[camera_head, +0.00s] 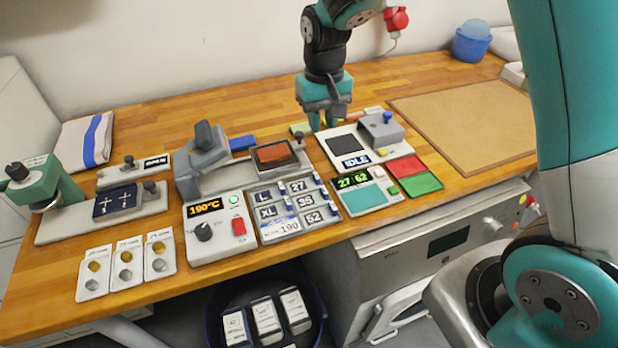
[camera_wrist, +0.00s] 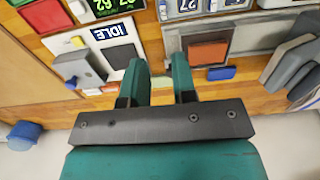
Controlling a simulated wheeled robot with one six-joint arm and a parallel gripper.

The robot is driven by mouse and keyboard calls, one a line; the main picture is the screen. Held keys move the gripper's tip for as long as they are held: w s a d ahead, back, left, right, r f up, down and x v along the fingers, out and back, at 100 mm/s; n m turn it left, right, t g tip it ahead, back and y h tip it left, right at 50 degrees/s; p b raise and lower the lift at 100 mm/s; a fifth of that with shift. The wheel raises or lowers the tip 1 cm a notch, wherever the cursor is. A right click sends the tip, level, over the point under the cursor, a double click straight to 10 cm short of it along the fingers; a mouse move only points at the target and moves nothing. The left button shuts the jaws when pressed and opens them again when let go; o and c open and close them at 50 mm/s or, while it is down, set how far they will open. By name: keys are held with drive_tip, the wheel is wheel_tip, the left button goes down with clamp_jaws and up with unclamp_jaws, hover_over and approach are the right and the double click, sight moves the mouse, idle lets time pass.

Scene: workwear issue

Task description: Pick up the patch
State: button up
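Several dark label patches with white marks such as L, XL, 27 and 52 lie in a grey tray (camera_head: 262,225) at the front middle of the bench; one is the patch marked XL (camera_head: 267,212). I cannot tell which patch is meant. My gripper (camera_head: 327,120) is behind the tray, over the wooden bench top, pointing down. In the wrist view my gripper (camera_wrist: 160,68) shows two teal fingers apart with a gap and no patch between them. The tray's edge shows at the top of the wrist view (camera_wrist: 207,14).
A heat press (camera_head: 204,155) with an orange-brown plate (camera_head: 275,155) stands left of my gripper. An IDLE device (camera_head: 365,145) is close on the right. The brown board (camera_head: 470,120) at right is clear.

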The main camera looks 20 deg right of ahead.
drive_tip(key=p, duration=0.3)
hover_over(318, 178)
drive_tip(key=f, duration=1.1)
drive_tip(key=shift+s+d+f, duration=0.15)
drive_tip(key=shift+s+f, duration=0.05)
drive_tip(key=shift+f, duration=0.15)
drive_tip(key=shift+w+a+f+p, duration=0.15)
drive_tip(key=shift+f+p, duration=0.6)
drive_tip(key=shift+f, duration=0.6)
drive_tip(key=shift+w+a+f+p, duration=0.1)
drive_tip(key=shift+f+p, duration=0.6)
drive_tip(key=shift+f, duration=0.65)
clamp_jaws()
